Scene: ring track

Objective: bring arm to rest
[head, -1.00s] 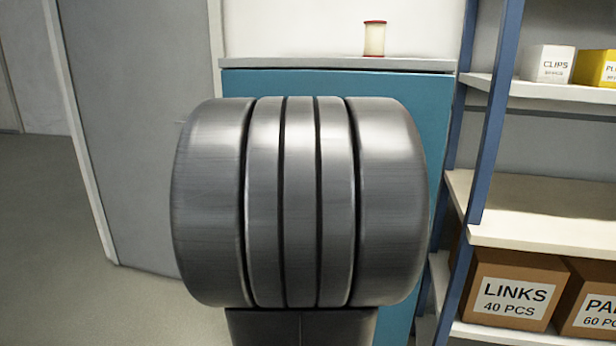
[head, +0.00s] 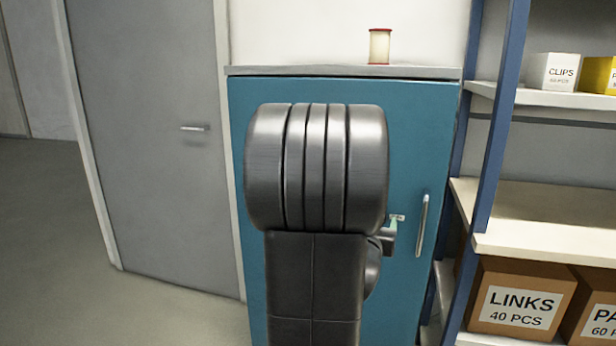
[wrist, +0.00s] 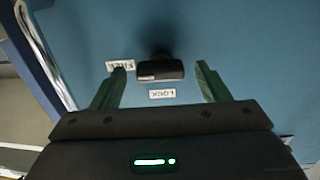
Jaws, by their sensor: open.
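My arm stands in the middle of the head view, in front of a teal cabinet (head: 415,120). My gripper (wrist: 160,80) shows in the wrist view with its two green fingers apart and nothing between them. Beyond the fingertips is a dark knob (wrist: 160,70) on the teal cabinet face, between two small white labels, one reading LOCK (wrist: 162,94) upside down. I cannot tell the exact gap between fingers and knob. In the head view my arm hides most of the gripper and the knob.
A vertical handle (head: 422,225) is on the cabinet's right side. A spool (head: 379,46) stands on the cabinet top. A blue-posted shelf (head: 560,240) with boxes is at the right. A grey door (head: 145,130) and open floor (head: 50,250) are at the left.

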